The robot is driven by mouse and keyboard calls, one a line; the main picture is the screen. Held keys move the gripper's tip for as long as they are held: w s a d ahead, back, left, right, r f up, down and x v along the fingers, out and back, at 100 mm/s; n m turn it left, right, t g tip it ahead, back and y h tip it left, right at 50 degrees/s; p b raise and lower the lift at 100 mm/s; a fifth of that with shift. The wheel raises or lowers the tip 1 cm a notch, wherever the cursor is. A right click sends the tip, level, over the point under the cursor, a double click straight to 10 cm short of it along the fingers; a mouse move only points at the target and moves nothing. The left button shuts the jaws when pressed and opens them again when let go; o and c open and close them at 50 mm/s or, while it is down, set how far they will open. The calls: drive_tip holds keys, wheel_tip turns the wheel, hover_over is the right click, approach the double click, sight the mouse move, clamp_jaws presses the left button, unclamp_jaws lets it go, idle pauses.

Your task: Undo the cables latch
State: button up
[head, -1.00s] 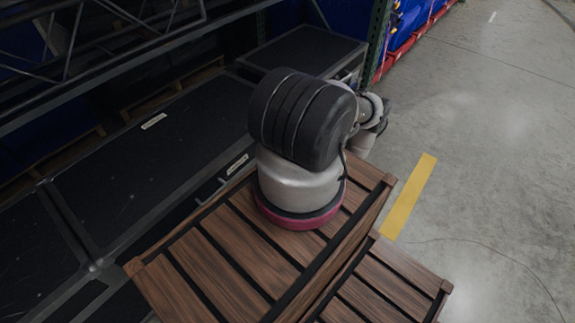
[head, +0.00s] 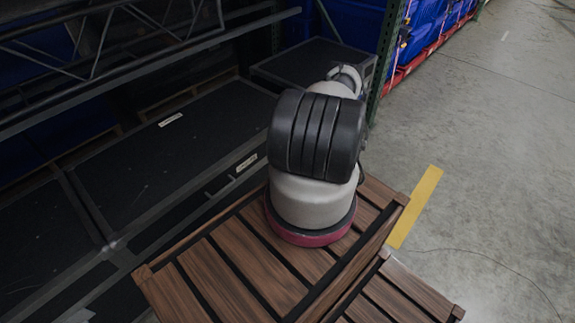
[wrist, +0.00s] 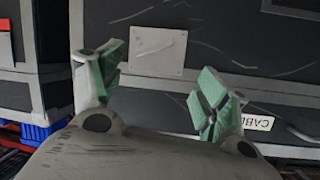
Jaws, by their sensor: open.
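My gripper (wrist: 160,75) shows in the wrist view with its two green-padded fingers spread wide and nothing between them. It is in front of a dark tote face (wrist: 215,45). A blank pale plate (wrist: 157,51) is on the dark face, between and beyond the fingertips. I cannot clearly make out the latch itself. In the head view my gripper is hidden behind my arm.
Dark totes (head: 160,165) with small white labels line the rack at the left. Another dark tote (head: 310,65) stands beyond my arm. A green rack post (head: 388,55) rises to its right. Open concrete floor (head: 490,150) with a yellow stripe (head: 416,205) lies right.

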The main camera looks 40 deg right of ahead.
drive_tip(key=w+d+f+n, duration=0.1)
drive_tip(key=w+f+n, duration=0.2)
drive_tip(key=w+n, duration=0.3)
drive_tip(key=shift+w+n, duration=0.3)
drive_tip(key=shift+f, duration=0.1)
drive_tip(key=c, duration=1)
